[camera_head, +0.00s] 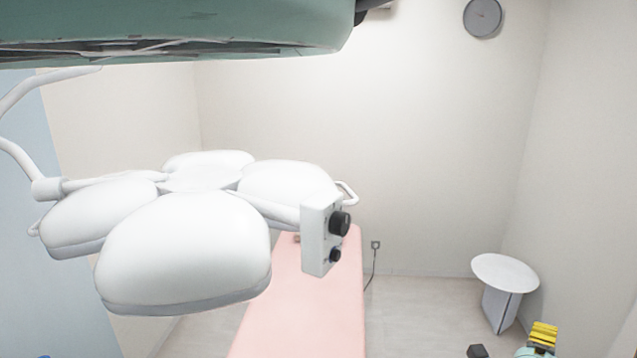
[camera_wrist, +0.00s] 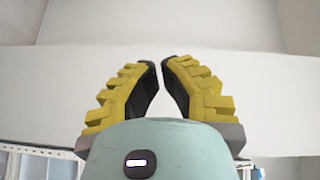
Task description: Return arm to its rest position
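In the wrist view my gripper (camera_wrist: 160,64) points away from the camera. Its two yellow ribbed fingers with dark inner pads lean toward each other at the tips. A gap with pale background shows between them, and nothing is held. In the head view the gripper (camera_head: 543,334) shows at the bottom right corner as yellow ribs above a teal part. It is cut off by the frame edge, in front of the floor and right wall. Most of the arm is out of view.
A white surgical lamp (camera_head: 185,250) with several heads fills the left middle. A pink treatment bed (camera_head: 300,320) lies behind it. A round white table (camera_head: 505,273) stands near the right wall. A clock (camera_head: 483,17) hangs high. Floor (camera_head: 415,310) is clear between bed and table.

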